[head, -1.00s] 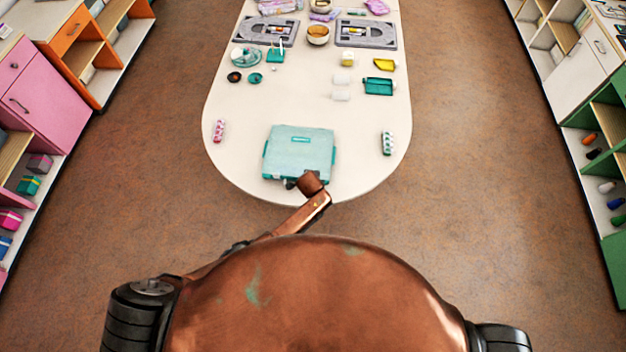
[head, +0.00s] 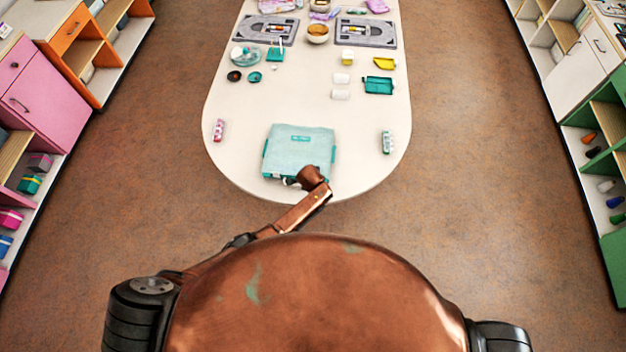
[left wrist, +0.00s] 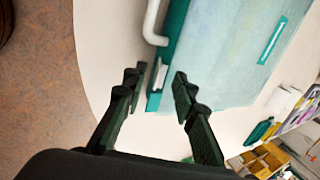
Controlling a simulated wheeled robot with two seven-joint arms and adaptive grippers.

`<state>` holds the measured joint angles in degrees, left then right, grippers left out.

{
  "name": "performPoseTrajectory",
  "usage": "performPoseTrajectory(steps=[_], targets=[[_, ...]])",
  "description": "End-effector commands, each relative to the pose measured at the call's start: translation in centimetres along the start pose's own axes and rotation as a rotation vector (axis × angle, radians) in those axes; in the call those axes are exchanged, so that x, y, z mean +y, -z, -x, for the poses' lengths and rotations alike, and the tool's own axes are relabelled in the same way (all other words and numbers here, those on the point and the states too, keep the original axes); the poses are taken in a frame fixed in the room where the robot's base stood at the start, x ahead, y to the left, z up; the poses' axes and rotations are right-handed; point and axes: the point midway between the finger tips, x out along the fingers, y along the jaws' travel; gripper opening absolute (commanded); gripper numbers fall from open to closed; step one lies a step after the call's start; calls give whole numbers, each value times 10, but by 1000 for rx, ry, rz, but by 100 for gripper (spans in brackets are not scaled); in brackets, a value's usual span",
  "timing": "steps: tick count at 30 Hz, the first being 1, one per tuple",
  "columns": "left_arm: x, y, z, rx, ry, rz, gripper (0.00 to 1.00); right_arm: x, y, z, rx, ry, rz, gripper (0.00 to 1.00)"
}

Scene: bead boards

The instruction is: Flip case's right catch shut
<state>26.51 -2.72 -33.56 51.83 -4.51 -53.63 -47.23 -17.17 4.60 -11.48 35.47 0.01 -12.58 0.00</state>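The closed teal case (head: 300,145) lies flat near the table's rounded front end, and its lid fills much of the left wrist view (left wrist: 225,50). Its white handle (left wrist: 152,25) sticks out from the front edge there. My left gripper (left wrist: 160,86) is open and empty, its dark fingers apart at the case's front edge beside the handle. A small pale piece (left wrist: 161,76) shows between the fingertips; I cannot tell for sure whether it is the right catch or how it sits. In the head view my left wrist covers the case's front right corner. My right gripper is out of view.
A pink bead strip (head: 218,130) lies left of the case and a green-and-white one (head: 387,142) lies right of it. A teal tray (head: 378,86), small cups and grey boards (head: 365,32) stand farther back. The table (head: 300,110) is clear just behind the case.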

Motion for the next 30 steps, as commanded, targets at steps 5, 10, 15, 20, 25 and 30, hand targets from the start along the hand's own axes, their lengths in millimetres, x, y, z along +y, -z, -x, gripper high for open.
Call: performPoseTrajectory(steps=[5, 10, 15, 20, 25, 30], targets=[[-1, 1, 6, 1, 2, 0, 26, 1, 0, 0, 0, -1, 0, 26], [0, 0, 26, 1, 3, 1, 26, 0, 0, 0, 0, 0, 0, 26], [0, 1, 55, 2, 2, 1, 26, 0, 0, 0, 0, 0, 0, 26], [0, 0, 83, 2, 2, 1, 26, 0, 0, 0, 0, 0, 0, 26], [0, 0, 106, 0, 0, 0, 26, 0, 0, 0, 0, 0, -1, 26], [0, 0, 118, 0, 0, 0, 26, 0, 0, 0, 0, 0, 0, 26]])
